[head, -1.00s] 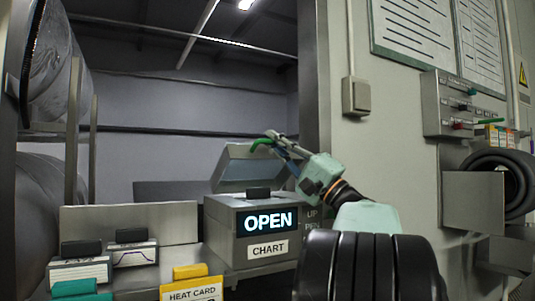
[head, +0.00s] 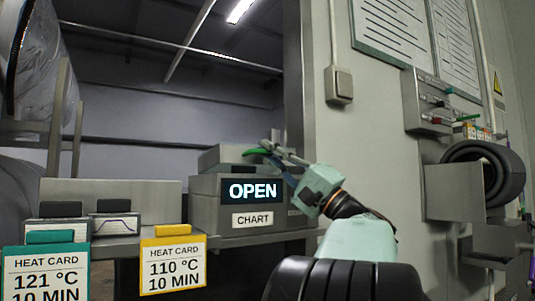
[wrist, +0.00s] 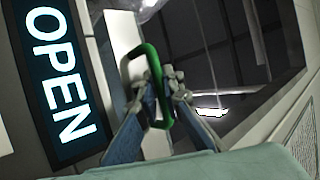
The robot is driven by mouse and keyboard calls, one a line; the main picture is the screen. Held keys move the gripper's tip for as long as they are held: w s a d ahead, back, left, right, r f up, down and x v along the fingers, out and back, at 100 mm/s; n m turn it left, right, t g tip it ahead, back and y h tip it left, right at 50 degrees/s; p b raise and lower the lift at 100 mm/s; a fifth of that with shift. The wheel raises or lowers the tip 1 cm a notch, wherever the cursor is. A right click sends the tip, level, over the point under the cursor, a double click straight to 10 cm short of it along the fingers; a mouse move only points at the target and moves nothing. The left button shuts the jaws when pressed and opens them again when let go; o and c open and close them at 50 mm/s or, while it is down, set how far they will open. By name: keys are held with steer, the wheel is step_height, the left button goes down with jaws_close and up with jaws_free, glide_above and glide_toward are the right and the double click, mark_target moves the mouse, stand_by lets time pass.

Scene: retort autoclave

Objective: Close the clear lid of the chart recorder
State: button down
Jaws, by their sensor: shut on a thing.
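The chart recorder (head: 204,217) is a grey box with a lit "OPEN" display and a "CHART" label. Its lid (head: 222,158) shows above the box as a low grey shape; from this low angle I cannot tell how wide its gap is. A green loop handle (head: 257,151) is at the lid's front right. My gripper (head: 268,150) reaches in from the right and is shut on this handle. In the wrist view, the green handle (wrist: 136,52) passes between my gripper's fingertips (wrist: 163,86), beside the "OPEN" display.
Heat cards stand in front, one teal (head: 44,272) and one yellow (head: 173,262). A wall with a switch box (head: 339,85) and a hose on a bracket (head: 455,192) is to the right.

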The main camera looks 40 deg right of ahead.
steer(key=shift+s, duration=0.1)
stand_by(0.3)
steer(key=c, duration=2)
jaws_free()
steer(key=shift+c, duration=0.2)
steer(key=shift+f, duration=0.1)
steer(key=v, duration=1.2)
steer(key=shift+s, duration=0.1)
